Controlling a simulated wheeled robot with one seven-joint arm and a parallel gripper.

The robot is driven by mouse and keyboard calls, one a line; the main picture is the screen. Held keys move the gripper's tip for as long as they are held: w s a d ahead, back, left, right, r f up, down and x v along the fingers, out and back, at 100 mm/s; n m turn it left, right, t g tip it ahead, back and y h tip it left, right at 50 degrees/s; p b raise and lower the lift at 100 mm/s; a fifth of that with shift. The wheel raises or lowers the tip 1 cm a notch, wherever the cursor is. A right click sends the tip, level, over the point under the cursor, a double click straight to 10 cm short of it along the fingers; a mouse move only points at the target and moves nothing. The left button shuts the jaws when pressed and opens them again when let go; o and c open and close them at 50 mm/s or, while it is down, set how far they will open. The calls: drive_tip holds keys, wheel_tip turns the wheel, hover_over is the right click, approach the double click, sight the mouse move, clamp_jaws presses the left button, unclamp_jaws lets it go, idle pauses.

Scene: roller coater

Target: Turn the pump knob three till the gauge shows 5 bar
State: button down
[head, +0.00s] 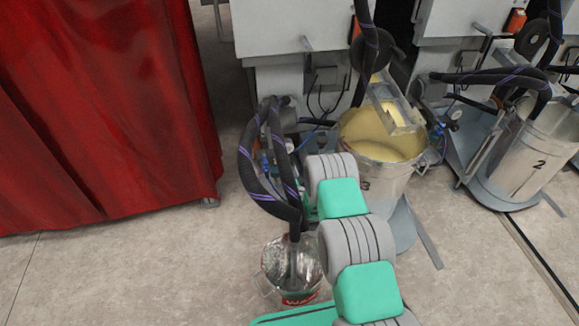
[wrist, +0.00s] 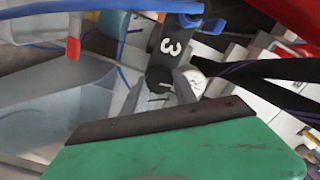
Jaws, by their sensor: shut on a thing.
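In the wrist view, a black plate marked with a white 3 (wrist: 172,47) stands just above a round black knob (wrist: 158,76). My gripper (wrist: 162,88) is shut on this knob, with a grey finger on either side. A small whitish round part, perhaps the gauge (wrist: 197,83), shows beside the right finger. It is partly covered, and I cannot read any pointer on it. In the head view, my green and grey arm reaches toward the pump at the left of the yellow-filled drum (head: 350,153). My gripper and the knob are hidden there behind the arm and hoses.
Thick black hoses (head: 247,172) loop beside my arm. A clear bucket (head: 268,262) stands on the floor below them. A red curtain (head: 100,110) hangs at the left. Drum 2 (head: 525,150) stands at the right. Blue tubing (wrist: 60,8) crosses the wrist view's top.

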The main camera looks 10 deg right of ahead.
drive_tip(key=shift+m, duration=0.8)
drive_tip(key=c, duration=1)
unclamp_jaws()
drive_tip(key=s, duration=0.7)
drive_tip(key=shift+s, duration=0.4)
